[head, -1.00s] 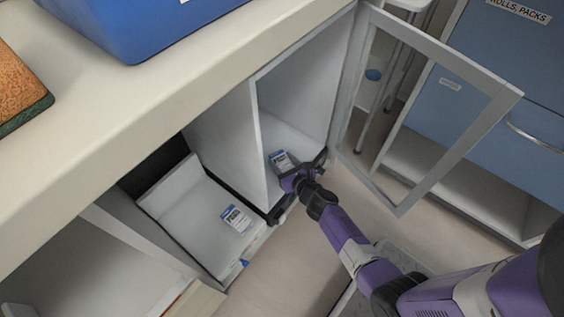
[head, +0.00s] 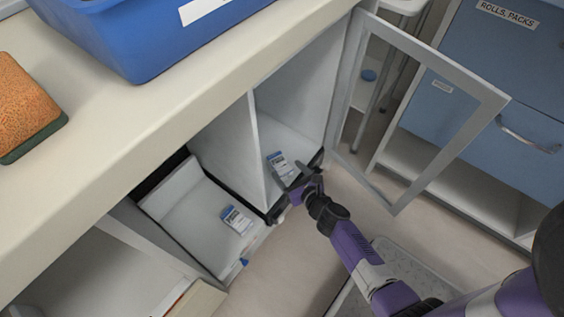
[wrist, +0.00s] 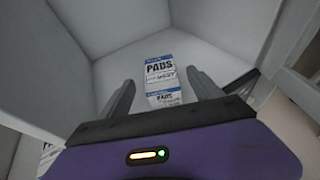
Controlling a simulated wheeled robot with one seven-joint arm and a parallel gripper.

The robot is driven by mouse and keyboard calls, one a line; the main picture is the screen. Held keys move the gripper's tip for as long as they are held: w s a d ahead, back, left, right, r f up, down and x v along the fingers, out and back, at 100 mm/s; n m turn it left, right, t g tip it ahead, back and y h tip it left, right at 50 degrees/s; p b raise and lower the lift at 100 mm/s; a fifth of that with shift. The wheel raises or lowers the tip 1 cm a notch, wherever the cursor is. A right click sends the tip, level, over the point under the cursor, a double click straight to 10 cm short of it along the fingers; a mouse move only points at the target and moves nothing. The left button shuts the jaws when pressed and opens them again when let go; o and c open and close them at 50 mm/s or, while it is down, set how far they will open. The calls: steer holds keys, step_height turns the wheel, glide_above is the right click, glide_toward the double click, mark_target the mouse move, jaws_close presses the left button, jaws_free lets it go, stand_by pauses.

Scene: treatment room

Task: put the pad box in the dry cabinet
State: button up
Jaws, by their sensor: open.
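A white and blue pad box (head: 279,164) rests on the floor of the cabinet compartment (head: 291,133) with the open framed door (head: 398,205). In the wrist view the box (wrist: 160,72) shows two faces marked PADS. My gripper (head: 292,180) is at the compartment's front opening, just in front of the box. Its fingers are open, one to each side of the box's near face, with visible gaps. A second, similar white and blue box (head: 237,220) lies in the open bay to the left. I see no label naming either compartment.
The counter (head: 110,140) overhangs the compartments and carries a blue bin (head: 140,45) and an orange-brown block (head: 28,100). The open door stands to the right of my gripper. Blue drawers (head: 480,100) stand beyond it.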

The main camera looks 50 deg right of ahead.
steer(key=s+a+r+n+y+p, duration=0.1)
steer(key=s+a+r+n, duration=0.3)
steer(key=s+a+n, duration=0.4)
steer(key=s+a+r+n+y, duration=0.1)
steer(key=s+a+r+n, duration=0.4)
steer(key=s+n, duration=0.45)
steer(key=s+a+r+n+y, duration=0.1)
steer(key=s+a+r+n, duration=0.1)
steer(key=r+n, duration=0.5)
steer(key=s+a+r+n+t+y, duration=0.1)
steer(key=s+a+r+n, duration=0.2)
steer(key=r+n, duration=0.5)
steer(key=s+a+r+n+y, duration=0.1)
steer(key=s+a+r+n, duration=0.1)
steer(key=r+n, duration=0.5)
steer(key=shift+s+a+r+n+t, duration=0.2)
steer(key=shift+s+r+n+t, duration=0.25)
steer(key=shift+s, duration=0.25)
